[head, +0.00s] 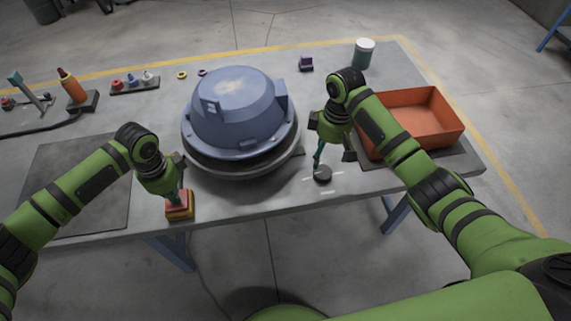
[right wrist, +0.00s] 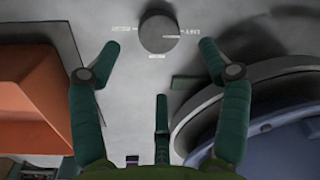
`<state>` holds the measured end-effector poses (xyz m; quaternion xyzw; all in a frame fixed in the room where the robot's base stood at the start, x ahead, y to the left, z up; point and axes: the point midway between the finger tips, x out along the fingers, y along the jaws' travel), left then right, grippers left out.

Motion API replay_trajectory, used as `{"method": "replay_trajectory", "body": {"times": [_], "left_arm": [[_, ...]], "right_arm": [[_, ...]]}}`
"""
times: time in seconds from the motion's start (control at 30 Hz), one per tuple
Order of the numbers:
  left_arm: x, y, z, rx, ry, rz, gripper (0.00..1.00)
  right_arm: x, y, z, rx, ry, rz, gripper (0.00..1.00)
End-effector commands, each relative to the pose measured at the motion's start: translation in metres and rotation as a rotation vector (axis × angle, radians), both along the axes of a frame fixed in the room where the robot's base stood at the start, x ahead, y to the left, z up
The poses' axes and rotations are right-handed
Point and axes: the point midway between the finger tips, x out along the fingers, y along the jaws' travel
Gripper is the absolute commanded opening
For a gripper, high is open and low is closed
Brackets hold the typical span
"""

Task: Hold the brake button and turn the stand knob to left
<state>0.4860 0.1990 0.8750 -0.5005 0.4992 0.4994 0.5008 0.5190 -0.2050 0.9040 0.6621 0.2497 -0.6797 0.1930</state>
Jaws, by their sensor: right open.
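The brake button (head: 180,199) is a red block on a yellow base at the table's front edge. My left gripper (head: 179,194) points down onto its top, its fingers close together; contact itself is too small to make out. The stand knob (head: 323,173) is a dark round disc near the front edge, right of the stand. In the right wrist view the knob (right wrist: 158,32) has a pale line pointing right and white labels around it. My right gripper (head: 325,160) is open above the knob; in the wrist view its spread fingers (right wrist: 160,60) are short of it, apart from it.
A blue hood (head: 235,105) sits on a round dark stand (head: 240,165) between my arms. An orange tray (head: 425,110) lies right of my right gripper. A white-lidded jar (head: 363,53) and small parts stand at the back. A dark mat (head: 75,185) lies at left.

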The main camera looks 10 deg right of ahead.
Motion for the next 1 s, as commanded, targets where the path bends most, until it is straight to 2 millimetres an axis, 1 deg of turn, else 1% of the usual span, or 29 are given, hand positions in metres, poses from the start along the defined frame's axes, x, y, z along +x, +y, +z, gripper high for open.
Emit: {"method": "replay_trajectory", "body": {"times": [0.03, 0.1, 0.2, 0.33, 0.5, 0.77, 0.8, 0.87, 0.9, 0.93, 1.0], "left_arm": [[-0.003, 0.001, -0.004, 0.003, 0.008, 0.0, 0.0], [-0.003, 0.001, -0.004, 0.003, 0.008, 0.0, 0.0], [-0.003, 0.001, -0.004, 0.003, 0.008, 0.0, 0.0], [-0.003, 0.001, -0.004, 0.003, 0.008, 0.0, 0.0], [-0.003, 0.001, -0.004, 0.004, 0.008, 0.0, 0.0], [-0.003, 0.001, -0.004, 0.004, 0.008, 0.0, 0.0], [-0.003, 0.001, -0.004, 0.004, 0.008, 0.0, 0.0], [-0.003, 0.001, -0.004, 0.004, 0.008, 0.0, 0.0], [-0.003, 0.001, -0.004, 0.004, 0.008, 0.0, 0.0], [-0.003, 0.001, -0.004, 0.004, 0.008, 0.0, 0.0], [-0.003, 0.001, -0.004, 0.004, 0.008, 0.0, 0.0]], "right_arm": [[-0.001, 0.001, -0.012, 0.001, 0.004, -0.001, 0.77], [-0.002, 0.002, -0.026, 0.0, 0.004, -0.002, 0.77], [-0.003, 0.003, -0.044, 0.0, 0.004, -0.002, 0.77], [-0.003, 0.005, -0.06, 0.0, 0.003, -0.002, 0.77], [-0.003, 0.005, -0.071, -0.001, 0.001, -0.002, 0.77], [-0.003, 0.005, -0.072, -0.001, 0.0, -0.002, 0.77], [-0.003, 0.005, -0.072, -0.001, 0.0, -0.002, 0.69], [-0.003, 0.005, -0.072, -0.001, 0.0, -0.002, 0.45], [-0.003, 0.005, -0.072, 0.0, 0.0, -0.002, 0.29], [-0.003, 0.005, -0.072, 0.0, -0.001, -0.002, 0.21], [-0.003, 0.005, -0.072, 0.001, -0.002, -0.001, 0.21]]}}
